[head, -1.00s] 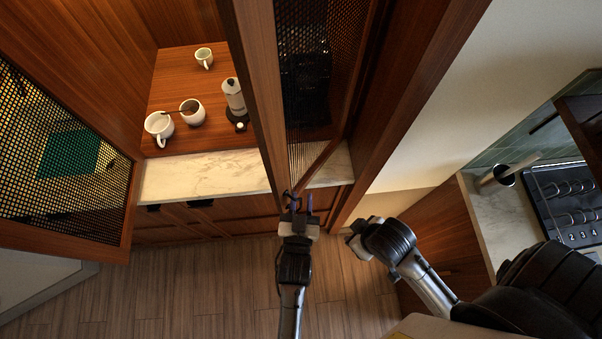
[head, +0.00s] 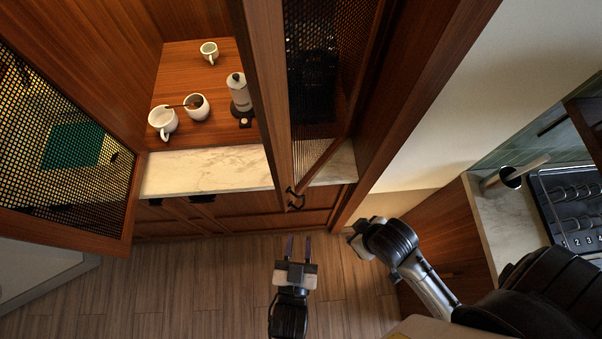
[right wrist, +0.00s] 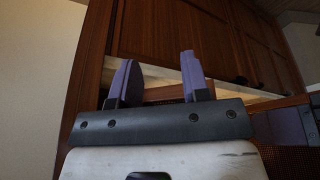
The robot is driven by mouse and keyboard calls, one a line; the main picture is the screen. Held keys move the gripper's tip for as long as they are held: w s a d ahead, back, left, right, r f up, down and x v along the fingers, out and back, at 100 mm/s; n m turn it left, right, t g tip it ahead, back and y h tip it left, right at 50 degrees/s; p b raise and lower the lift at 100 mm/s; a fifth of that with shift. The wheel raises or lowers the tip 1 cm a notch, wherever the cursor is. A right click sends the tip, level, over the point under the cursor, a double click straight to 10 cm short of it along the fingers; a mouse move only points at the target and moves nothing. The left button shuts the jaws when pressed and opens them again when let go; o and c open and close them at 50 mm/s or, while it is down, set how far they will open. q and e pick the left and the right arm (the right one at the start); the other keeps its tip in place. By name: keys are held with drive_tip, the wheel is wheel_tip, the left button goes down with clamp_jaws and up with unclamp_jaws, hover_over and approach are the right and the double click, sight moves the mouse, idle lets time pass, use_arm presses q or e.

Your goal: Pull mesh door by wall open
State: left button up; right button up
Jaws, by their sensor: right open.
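The mesh door by the wall (head: 333,65) has a wooden frame and stands partly open in the head view, its free edge swung out past the counter front. Its dark handle (head: 295,199) is low on that edge. My left gripper (head: 297,247) is open and empty, its two purple fingers apart, a short way below the handle and not touching it. My right gripper (head: 357,236) is to the right of it, by the cabinet's side, small in the head view. The right wrist view shows its purple fingers (right wrist: 157,82) apart with nothing between them.
The other mesh door (head: 60,150) stands wide open at left. The cupboard holds white cups (head: 197,107), a moka pot (head: 239,95) and a marble ledge (head: 205,172). A dark appliance (head: 312,85) shows through the mesh. A stove (head: 570,200) is at right. Wooden floor is clear below.

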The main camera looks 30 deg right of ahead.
use_arm(q)
drive_tip(key=shift+v, duration=1.3)
